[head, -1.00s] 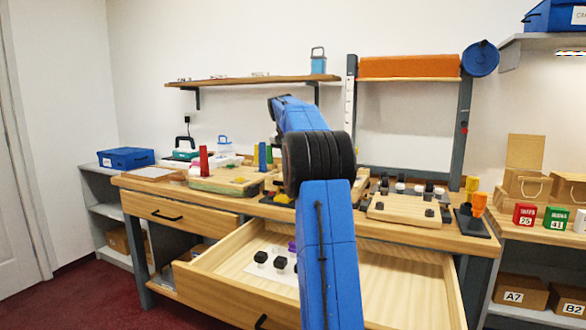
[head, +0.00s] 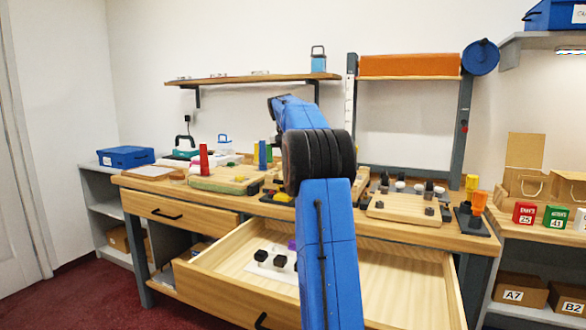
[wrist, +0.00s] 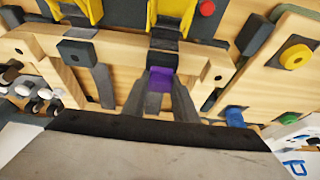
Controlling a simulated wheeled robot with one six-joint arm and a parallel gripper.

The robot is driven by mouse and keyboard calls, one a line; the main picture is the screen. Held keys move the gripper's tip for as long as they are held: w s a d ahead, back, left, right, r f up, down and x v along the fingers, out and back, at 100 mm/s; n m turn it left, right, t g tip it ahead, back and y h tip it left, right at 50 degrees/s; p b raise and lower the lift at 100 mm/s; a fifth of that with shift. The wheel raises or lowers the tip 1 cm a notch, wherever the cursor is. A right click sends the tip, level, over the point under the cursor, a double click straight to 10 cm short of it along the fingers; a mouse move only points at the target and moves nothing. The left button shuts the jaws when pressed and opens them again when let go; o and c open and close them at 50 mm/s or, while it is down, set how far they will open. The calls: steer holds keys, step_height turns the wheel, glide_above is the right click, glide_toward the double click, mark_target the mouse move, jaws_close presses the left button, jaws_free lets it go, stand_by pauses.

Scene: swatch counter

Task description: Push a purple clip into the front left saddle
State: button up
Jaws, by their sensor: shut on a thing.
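In the wrist view my gripper (wrist: 160,88) is shut on a small purple clip (wrist: 160,77), held between its two grey fingertips. The clip's far end is at a dark saddle (wrist: 164,58) on a wooden rail; I cannot tell whether it touches or is seated. Another dark saddle (wrist: 76,52) sits to the left on the same wooden frame. In the head view my blue arm hides the gripper and the held clip. Another purple piece (head: 292,245) shows in the open drawer, partly behind my arm.
Yellow parts (wrist: 176,10) stand just beyond the rail. A yellow disc (wrist: 295,56) and a blue peg (wrist: 235,116) are on the right. The open drawer (head: 400,285) holds several black pieces (head: 261,255) and juts out below the bench top.

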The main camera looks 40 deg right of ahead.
steer(key=shift+f, duration=0.2)
steer(key=o, duration=1.1)
steer(key=shift+f, duration=0.1)
steer(key=shift+s, duration=0.1)
steer(key=shift+f, duration=0.1)
steer(key=shift+c, duration=0.9)
steer(key=shift+o, duration=0.8)
steer(key=shift+d+r, duration=0.1)
steer(key=shift+r, duration=3.1)
